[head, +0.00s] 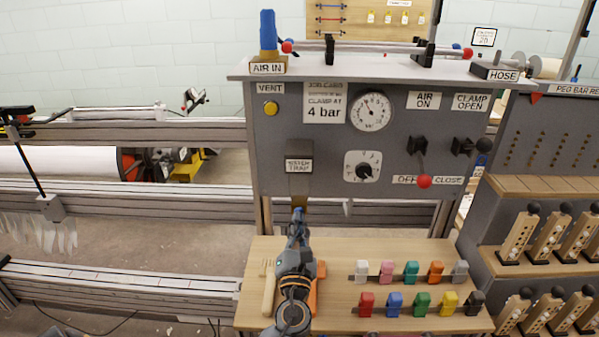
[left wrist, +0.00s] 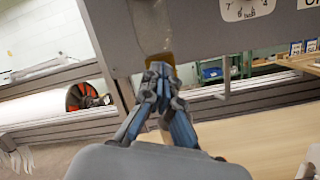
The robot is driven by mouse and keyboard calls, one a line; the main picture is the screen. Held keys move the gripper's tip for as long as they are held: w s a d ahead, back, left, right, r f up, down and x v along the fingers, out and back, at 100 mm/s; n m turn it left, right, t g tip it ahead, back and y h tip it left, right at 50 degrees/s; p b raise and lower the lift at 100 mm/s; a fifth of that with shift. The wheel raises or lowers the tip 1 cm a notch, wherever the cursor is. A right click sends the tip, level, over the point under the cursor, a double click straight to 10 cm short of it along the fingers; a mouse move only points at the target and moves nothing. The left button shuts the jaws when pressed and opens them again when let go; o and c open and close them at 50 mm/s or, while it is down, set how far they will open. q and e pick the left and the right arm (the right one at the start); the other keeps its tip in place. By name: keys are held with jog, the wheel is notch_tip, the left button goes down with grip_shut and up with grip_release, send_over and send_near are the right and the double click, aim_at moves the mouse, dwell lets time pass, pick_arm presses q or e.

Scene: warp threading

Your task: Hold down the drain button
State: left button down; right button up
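The water trap (head: 299,166) is a grey labelled block on the front of the grey panel, with an amber bowl (head: 299,186) below it. The lower amber part (left wrist: 160,58) also shows in the left wrist view, right behind my fingertips. My left gripper (head: 298,212) points up at the underside of the bowl. In the left wrist view its fingertips (left wrist: 160,70) are together with nothing visible between them. The drain button is hidden behind the fingertips, and I cannot tell whether they touch it. My right gripper is not in view.
The panel carries a yellow vent button (head: 270,108), a gauge (head: 371,111), a regulator dial (head: 362,167) and a red-knobbed lever (head: 424,181). Below, a wooden bench (head: 338,257) holds several coloured clips at right. An orange-handled tool (head: 320,270) lies beside my left arm.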

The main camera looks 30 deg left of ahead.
pick_arm(q)
jog(key=r+v, duration=0.1)
jog(key=v, duration=0.5)
jog(key=shift+s+d+r, duration=0.15)
jog(key=shift+s+r, duration=0.05)
jog(key=shift+s, duration=0.05)
dwell(0.6)
